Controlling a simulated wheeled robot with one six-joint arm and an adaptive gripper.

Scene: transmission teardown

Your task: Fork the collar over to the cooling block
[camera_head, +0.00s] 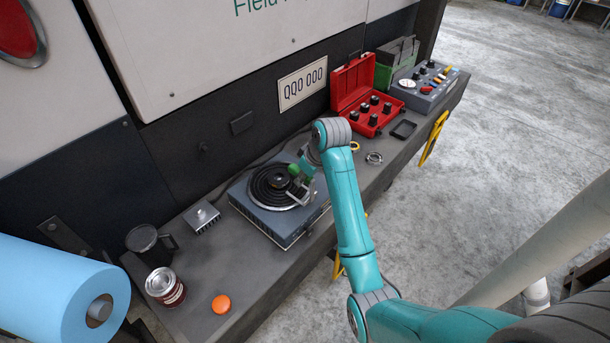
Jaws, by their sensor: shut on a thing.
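My gripper (300,190) is over the right side of a hot plate (284,235) with a dark coiled top. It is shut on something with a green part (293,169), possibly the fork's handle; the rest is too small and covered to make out. A small dark round piece (277,182), perhaps the collar, sits near the middle of the coil. I cannot tell whether the held thing touches it. A grey finned block (202,217), which looks like the cooling block, stands on the bench left of the hot plate. Nothing shows on top of it.
A dark mug (146,242), a red can (165,287) and an orange disc (221,304) are at the left. A metal ring (374,158), an open red case (368,100) and a grey control box (428,86) are at the right. A vehicle wall rises behind.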

